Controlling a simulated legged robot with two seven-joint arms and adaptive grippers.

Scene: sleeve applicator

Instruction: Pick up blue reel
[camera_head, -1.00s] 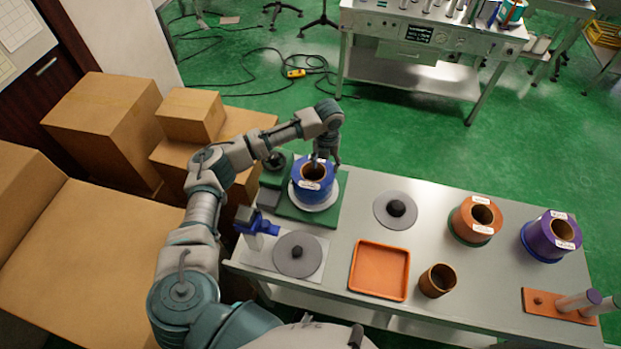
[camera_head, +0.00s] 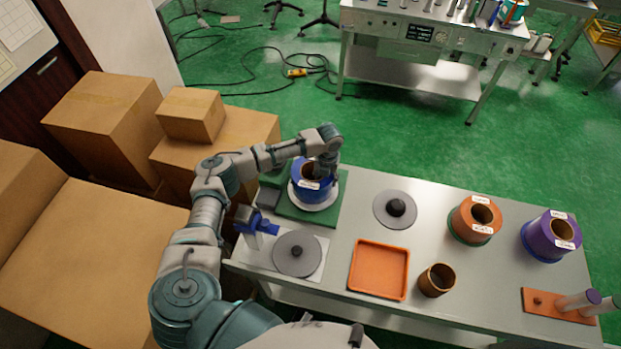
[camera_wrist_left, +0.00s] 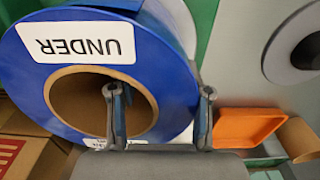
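The blue reel (camera_head: 313,188) stands on a green mat (camera_head: 297,212) at the table's left end, with a pale disc under it. In the left wrist view the blue reel (camera_wrist_left: 165,65) shows a white label reading "UNDER" and a brown core hole. My left gripper (camera_head: 327,168) is down at the reel's right side. In the left wrist view my left gripper (camera_wrist_left: 160,97) has its fingers apart, straddling the reel's wall: one over the core hole, the other by the outer edge. A gap shows between the inner finger and the hole's edge. My right gripper is not visible.
An orange reel (camera_head: 474,221) and a purple reel (camera_head: 546,238) stand to the right. A grey disc with a black knob (camera_head: 397,208), an orange tray (camera_head: 379,271) and a brown cup (camera_head: 437,281) are nearer. Cardboard boxes (camera_head: 102,118) stand at left.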

